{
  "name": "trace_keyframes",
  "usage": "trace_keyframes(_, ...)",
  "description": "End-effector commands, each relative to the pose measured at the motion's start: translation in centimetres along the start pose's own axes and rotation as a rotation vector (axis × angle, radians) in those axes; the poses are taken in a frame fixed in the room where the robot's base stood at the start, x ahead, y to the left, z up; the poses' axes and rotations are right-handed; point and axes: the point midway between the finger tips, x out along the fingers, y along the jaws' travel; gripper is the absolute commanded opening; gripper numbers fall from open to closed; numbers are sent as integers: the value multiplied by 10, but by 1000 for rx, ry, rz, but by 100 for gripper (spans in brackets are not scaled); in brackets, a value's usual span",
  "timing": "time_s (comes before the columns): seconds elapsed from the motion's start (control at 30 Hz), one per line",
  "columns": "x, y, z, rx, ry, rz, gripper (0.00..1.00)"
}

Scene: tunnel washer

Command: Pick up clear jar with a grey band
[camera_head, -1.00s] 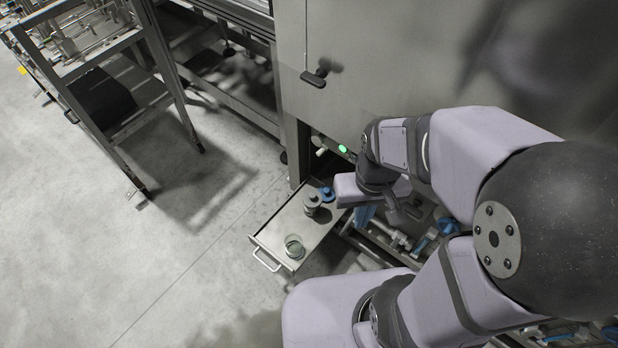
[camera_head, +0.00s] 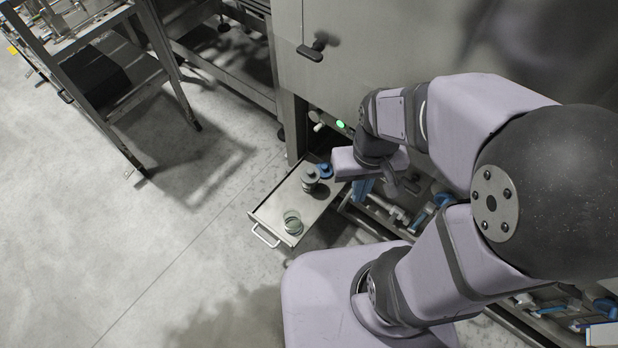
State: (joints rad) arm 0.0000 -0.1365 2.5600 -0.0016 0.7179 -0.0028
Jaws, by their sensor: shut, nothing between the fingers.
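A clear, greenish open-topped jar (camera_head: 292,222) stands upright near the front end of the metal drawer tray (camera_head: 268,213). A band on it is too small to make out. A jar with a grey top (camera_head: 310,179) stands farther back on the tray, next to a blue-topped item (camera_head: 325,170). My gripper (camera_head: 393,187) shows only as a small dark part below my wrist, right of the tray. It is shut and empty, apart from the jars. Its fingertips are mostly hidden.
The tray has a front handle (camera_head: 265,236) and juts from below a large steel cabinet (camera_head: 370,50). Blue-handled valves and pipes (camera_head: 425,212) lie right of the tray. The floor left of the tray is clear.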

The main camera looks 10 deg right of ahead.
Motion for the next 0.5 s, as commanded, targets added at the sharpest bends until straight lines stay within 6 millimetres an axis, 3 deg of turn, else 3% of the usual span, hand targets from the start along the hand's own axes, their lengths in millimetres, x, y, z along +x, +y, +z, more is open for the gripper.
trace_keyframes(0.13,0,0,0,0,0,0,0)
trace_keyframes(0.43,0,0,0,0,0,0,72)
trace_keyframes(0.5,0,0,0,0,0,0,75)
